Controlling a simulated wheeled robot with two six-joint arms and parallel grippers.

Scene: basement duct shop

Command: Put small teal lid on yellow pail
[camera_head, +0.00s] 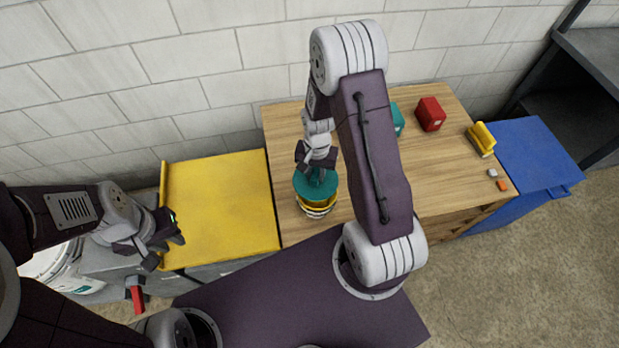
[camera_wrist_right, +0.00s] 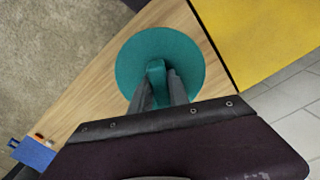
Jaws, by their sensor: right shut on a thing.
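The small teal lid (camera_head: 312,187) is a round disc with a raised handle. My right gripper (camera_head: 318,172) is shut on that handle from above; the right wrist view shows the lid (camera_wrist_right: 182,62) flat between the fingertips (camera_wrist_right: 160,85). The yellow pail (camera_head: 318,210), with pale bands, stands on the wooden bench directly under the lid. The lid hides most of its mouth. I cannot tell whether the lid touches the rim. In the right wrist view the lid hides the pail. My left gripper (camera_head: 168,246) is open and empty beside the yellow panel's left edge.
The wooden bench (camera_head: 445,170) also holds a teal block (camera_head: 397,119), a red block (camera_head: 430,114), a yellow item (camera_head: 482,139) and two small pieces at the right. A yellow-topped surface (camera_head: 225,205) adjoins on the left, a blue cabinet (camera_head: 535,155) on the right. A block wall stands behind.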

